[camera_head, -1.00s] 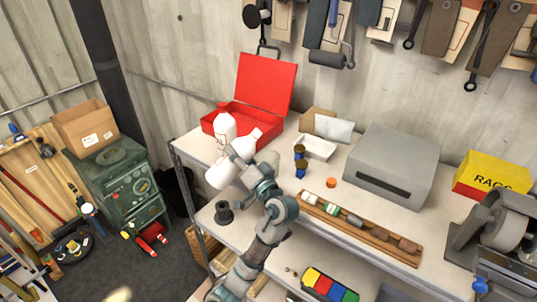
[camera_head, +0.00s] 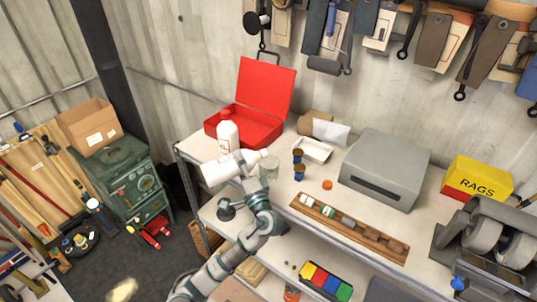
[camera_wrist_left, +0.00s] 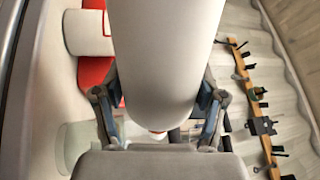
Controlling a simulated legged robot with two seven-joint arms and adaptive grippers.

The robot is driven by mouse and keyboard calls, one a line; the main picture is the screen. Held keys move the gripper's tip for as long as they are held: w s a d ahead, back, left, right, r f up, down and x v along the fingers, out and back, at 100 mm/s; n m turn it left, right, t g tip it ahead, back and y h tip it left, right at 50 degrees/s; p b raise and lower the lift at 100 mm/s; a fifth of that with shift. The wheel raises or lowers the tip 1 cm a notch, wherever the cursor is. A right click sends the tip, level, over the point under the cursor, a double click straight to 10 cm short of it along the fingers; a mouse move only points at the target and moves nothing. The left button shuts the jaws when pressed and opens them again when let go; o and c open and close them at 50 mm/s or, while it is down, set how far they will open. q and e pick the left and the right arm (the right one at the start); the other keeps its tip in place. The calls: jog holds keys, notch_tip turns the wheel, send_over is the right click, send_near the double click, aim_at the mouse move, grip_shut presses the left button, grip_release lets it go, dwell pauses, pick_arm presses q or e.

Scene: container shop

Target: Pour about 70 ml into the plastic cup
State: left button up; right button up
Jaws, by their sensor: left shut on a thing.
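A white bottle (camera_head: 216,173) is held by my left gripper (camera_head: 244,173), which is shut on it. The bottle lies tipped nearly on its side above the bench, its narrower end toward the right, beside the cup. It also fills the middle of the left wrist view (camera_wrist_left: 165,55), between the fingers. A clear plastic cup (camera_head: 269,168) stands upright on the bench just right of the bottle's end, and a pale clear shape at lower left in the wrist view (camera_wrist_left: 75,145) looks like it. I cannot see any liquid. My right gripper is not in view.
Another white bottle (camera_head: 228,135) stands behind the held one, before the open red case (camera_head: 245,125). Two small dark-capped jars (camera_head: 298,164), a white tray (camera_head: 314,151), an orange cap (camera_head: 327,185) and a grey box (camera_head: 385,170) stand to the right. A wooden rack (camera_head: 345,226) lies in front.

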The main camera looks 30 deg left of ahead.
pick_arm(q)
jog(key=shift+w+d+r+m+t+h+p, duration=0.1)
jog(key=shift+r+m+t+h+p, duration=0.5)
jog(key=shift+m+p, duration=0.85)
jog(key=shift+w+r+m+t+p, duration=0.1)
jog(key=shift+r+m+t+p, duration=0.2)
jog(key=shift+r+m+p, duration=1.05)
jog(key=shift+s+a+f+p, duration=0.4)
jog(key=shift+a+f+p, duration=0.05)
jog(key=shift+p, duration=0.1)
jog(key=shift+s+a, duration=0.1)
jog(key=shift+s, duration=0.05)
jog(key=shift+w+r+m+h, duration=0.25)
jog(key=shift+r+m, duration=0.4)
jog(key=shift+m, duration=0.35)
